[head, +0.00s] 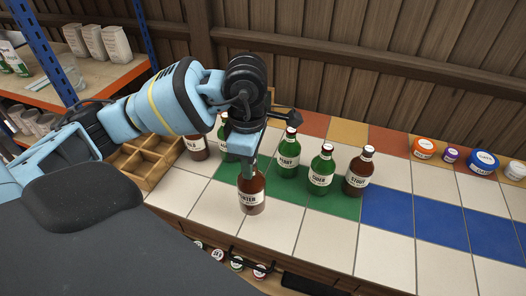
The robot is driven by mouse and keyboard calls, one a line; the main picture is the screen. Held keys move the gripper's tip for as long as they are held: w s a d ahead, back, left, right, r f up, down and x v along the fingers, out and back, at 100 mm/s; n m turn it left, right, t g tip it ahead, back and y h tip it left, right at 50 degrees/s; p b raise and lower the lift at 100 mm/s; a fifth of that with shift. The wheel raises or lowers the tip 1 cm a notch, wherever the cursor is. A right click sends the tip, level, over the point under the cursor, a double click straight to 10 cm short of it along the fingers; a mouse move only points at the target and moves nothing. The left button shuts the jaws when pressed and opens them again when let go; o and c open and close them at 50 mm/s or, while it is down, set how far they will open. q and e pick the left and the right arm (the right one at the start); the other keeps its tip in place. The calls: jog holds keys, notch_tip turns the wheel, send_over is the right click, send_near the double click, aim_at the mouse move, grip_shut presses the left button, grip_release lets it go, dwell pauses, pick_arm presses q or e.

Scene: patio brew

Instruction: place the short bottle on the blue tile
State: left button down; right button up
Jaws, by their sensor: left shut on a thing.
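My left gripper (250,176) is shut on a brown bottle (251,196) with a pale label that seems to read PORTER. The bottle is upright over the front of the tiled counter, near a white tile; I cannot tell whether it touches the surface. The fingers cover its top. The blue tiles (388,213) form a band to the right, with no bottle on them. A green PERRY bottle (288,158), a green CIDER bottle (321,171) and a brown STOUT bottle (358,174) stand right of my gripper. My right gripper is not seen.
A wooden divided crate (146,163) stands left of the bottles. Two more bottles are partly hidden behind my left arm. Orange, purple and blue-lidded jars (424,148) stand at the back right. Several small lidded things (236,263) sit below the counter's front edge.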

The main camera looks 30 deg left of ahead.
pick_arm(q)
jog(key=m, duration=0.1)
jog(key=d+m, duration=0.1)
jog(key=m, duration=0.1)
jog(key=s+m, duration=0.1)
jog(key=m, duration=0.1)
jog(key=shift+d+f, duration=0.15)
jog(key=shift+f, duration=0.2)
jog(key=s+d+f+m, duration=0.2)
jog(key=s+d+m, duration=0.1)
jog(key=m, duration=1.4)
jog(key=shift+s+d+f, duration=0.2)
jog(key=shift+s+d, duration=0.15)
jog(key=shift+s, duration=0.3)
